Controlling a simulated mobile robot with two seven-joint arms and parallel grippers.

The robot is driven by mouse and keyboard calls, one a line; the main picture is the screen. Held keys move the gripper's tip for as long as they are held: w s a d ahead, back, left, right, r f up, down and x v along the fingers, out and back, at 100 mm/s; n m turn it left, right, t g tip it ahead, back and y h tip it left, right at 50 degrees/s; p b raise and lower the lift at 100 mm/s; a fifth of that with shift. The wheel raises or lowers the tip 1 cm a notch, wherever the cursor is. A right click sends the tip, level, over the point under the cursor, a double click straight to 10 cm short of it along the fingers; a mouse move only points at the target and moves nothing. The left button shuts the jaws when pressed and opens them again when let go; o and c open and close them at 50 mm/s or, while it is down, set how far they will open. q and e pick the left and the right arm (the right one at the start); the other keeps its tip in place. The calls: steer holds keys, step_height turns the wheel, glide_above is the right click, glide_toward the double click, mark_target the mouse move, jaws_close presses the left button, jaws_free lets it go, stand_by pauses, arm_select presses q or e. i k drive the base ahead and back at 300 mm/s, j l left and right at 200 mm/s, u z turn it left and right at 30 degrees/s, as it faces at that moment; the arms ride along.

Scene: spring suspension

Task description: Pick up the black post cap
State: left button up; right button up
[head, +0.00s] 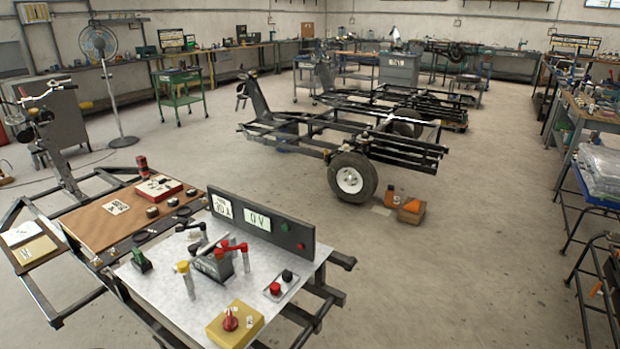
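A small round black cap (287,275) sits beside a matching red cap (274,288) on a small light plate on the front worktop (165,285). It looks like the black post cap, though it is small in view. Other black pieces on the same worktop are a black-handled clamp or lever (192,229) and dark parts around a grey block (213,266). A red-handled piece (236,246) stands right of that block. Neither of my grippers shows in the head view.
A black meter panel (262,226) stands along the worktop's back edge. A yellow box with a red knob (236,325) is at the front. A brown board (120,215) with small parts lies left. A wheeled black frame (350,150) stands behind; open floor (470,260) lies right.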

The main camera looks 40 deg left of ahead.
mark_target(287, 274)
steer(key=i+u, duration=0.15)
steer(key=u, duration=0.35)
steer(key=i+l+u, duration=0.1)
steer(key=u, duration=0.4)
steer(key=i+l+u, duration=0.1)
steer(key=l+u, duration=0.15)
steer(key=u, duration=0.25)
steer(key=l+u, duration=0.2)
steer(key=u, duration=0.3)
steer(key=i+l+u, duration=0.1)
steer(key=l+u, duration=0.15)
steer(key=u, duration=0.25)
